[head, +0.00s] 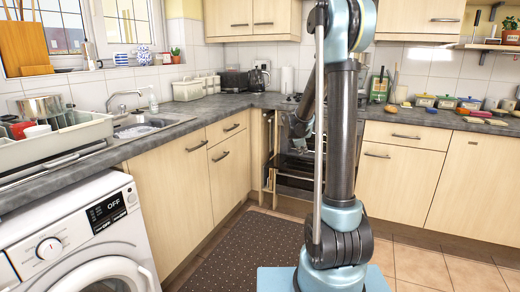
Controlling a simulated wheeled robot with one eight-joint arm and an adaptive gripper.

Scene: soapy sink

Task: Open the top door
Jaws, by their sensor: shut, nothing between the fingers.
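The built-in oven (291,187) stands in the far corner under the hob, with a dark front and pale wooden edges. My arm hides its right part. A dark ledge-like panel (288,163) shows across its upper part; I cannot tell whether this is the top door standing partly open. My gripper (298,130) is in front of the upper oven, small and partly behind my own arm. It is shut with nothing held. I cannot tell whether it touches the door.
A washing machine (75,245) stands at the front left under the worktop. Closed wooden cupboards flank the corner. A dark dotted mat (240,250) lies on the tiled floor before the oven. The floor at the right is clear.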

